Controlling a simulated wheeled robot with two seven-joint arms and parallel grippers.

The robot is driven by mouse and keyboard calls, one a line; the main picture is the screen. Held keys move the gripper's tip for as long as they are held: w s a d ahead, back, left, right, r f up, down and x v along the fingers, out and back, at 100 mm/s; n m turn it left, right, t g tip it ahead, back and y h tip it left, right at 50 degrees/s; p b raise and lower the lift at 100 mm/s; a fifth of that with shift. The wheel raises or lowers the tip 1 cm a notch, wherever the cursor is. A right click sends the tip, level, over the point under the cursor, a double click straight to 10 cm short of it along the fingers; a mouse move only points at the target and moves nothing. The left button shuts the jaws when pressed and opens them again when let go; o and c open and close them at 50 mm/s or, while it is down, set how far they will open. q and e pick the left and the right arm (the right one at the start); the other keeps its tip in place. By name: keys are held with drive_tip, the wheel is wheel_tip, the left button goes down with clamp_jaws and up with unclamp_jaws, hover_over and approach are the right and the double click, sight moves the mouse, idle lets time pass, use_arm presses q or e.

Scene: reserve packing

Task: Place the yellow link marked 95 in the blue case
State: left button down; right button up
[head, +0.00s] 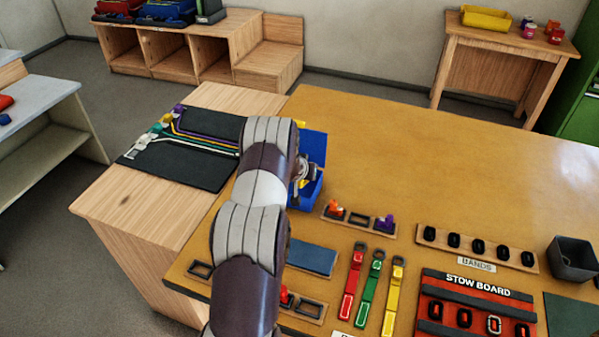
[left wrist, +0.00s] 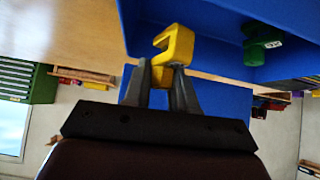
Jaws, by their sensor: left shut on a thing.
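The yellow link (left wrist: 174,48) is an open C-shaped piece, held between the fingertips of my left gripper (left wrist: 163,85) in the left wrist view. Its marking cannot be read. The gripper is shut on it. The blue case (left wrist: 222,22) is close behind the link, and a green piece (left wrist: 262,43) with a small label is inside it. In the head view my left arm hides much of the blue case (head: 314,146), and the gripper is mostly hidden at the case. I cannot tell whether the link touches the case. My right gripper is not in view.
A dark mat (head: 180,172) with coloured strips lies left of the arm. A small rack (head: 357,219) with orange and purple pieces, several straps (head: 376,292), a stow board (head: 477,305) and a bands rack (head: 477,250) are to the right.

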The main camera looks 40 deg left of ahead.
use_arm(q)
drive_tip(key=f, duration=0.2)
drive_tip(key=a+f+p, duration=0.1)
drive_tip(key=f, duration=0.1)
drive_tip(key=shift+a, duration=0.15)
drive_tip(key=shift+w+a+f, duration=0.1)
drive_tip(key=shift+f, duration=0.35)
drive_tip(key=shift+f, duration=0.2)
drive_tip(key=c, duration=0.9)
unclamp_jaws()
drive_tip(key=shift+r, duration=0.1)
